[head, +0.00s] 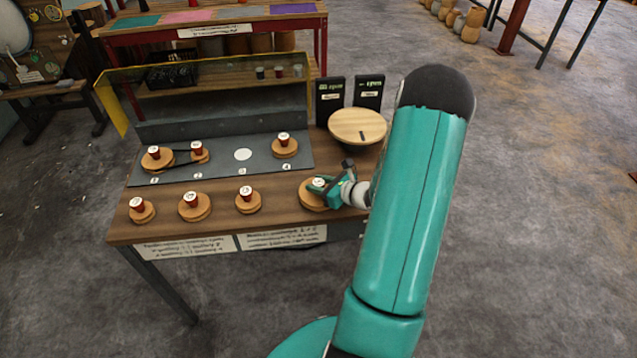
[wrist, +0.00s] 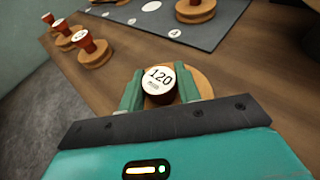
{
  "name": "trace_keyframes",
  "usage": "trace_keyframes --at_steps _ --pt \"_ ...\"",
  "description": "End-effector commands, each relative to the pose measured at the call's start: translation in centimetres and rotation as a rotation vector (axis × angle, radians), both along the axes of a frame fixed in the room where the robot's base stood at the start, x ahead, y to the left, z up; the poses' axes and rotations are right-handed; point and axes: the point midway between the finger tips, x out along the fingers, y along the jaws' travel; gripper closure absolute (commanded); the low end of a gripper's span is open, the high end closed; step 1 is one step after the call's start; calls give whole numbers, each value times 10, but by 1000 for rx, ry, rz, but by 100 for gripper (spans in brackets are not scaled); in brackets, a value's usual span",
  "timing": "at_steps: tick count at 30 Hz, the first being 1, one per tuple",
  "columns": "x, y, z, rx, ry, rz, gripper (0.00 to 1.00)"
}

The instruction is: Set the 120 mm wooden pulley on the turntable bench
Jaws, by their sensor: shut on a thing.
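The 120 mm pulley is a light wooden disc (head: 308,197) with a dark red hub and a white cap reading "120 mm" (wrist: 158,79). It is at the right end of the bench's front row. My gripper (head: 322,185) is shut on its hub, a jaw on either side in the wrist view (wrist: 160,92). I cannot tell whether the disc touches the wood. The turntable bench (head: 225,225) has a grey plate (head: 225,172) with spots numbered 1 to 4. Spot 3 shows a bare white circle (head: 243,155); the other spots hold pulleys.
Three other pulleys (head: 195,210) stand in the front row, left of my gripper. A dark belt (head: 180,157) links spots 1 and 2. A round wooden turntable (head: 358,125) and two dark rpm displays (head: 330,97) stand at right. A yellow clear screen (head: 220,75) rises behind the plate.

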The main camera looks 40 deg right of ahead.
Motion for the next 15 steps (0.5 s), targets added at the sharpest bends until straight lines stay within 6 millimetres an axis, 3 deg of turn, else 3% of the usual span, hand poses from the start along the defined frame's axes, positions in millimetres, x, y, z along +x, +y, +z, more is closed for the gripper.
trace_keyframes --at_steps 2,3,6,15 --pt "1 1 -2 2 -1 2 94" --pt "1 1 -3 1 0 2 63" --pt "1 1 -2 1 0 2 45" --pt "2 0 -1 1 0 2 45"
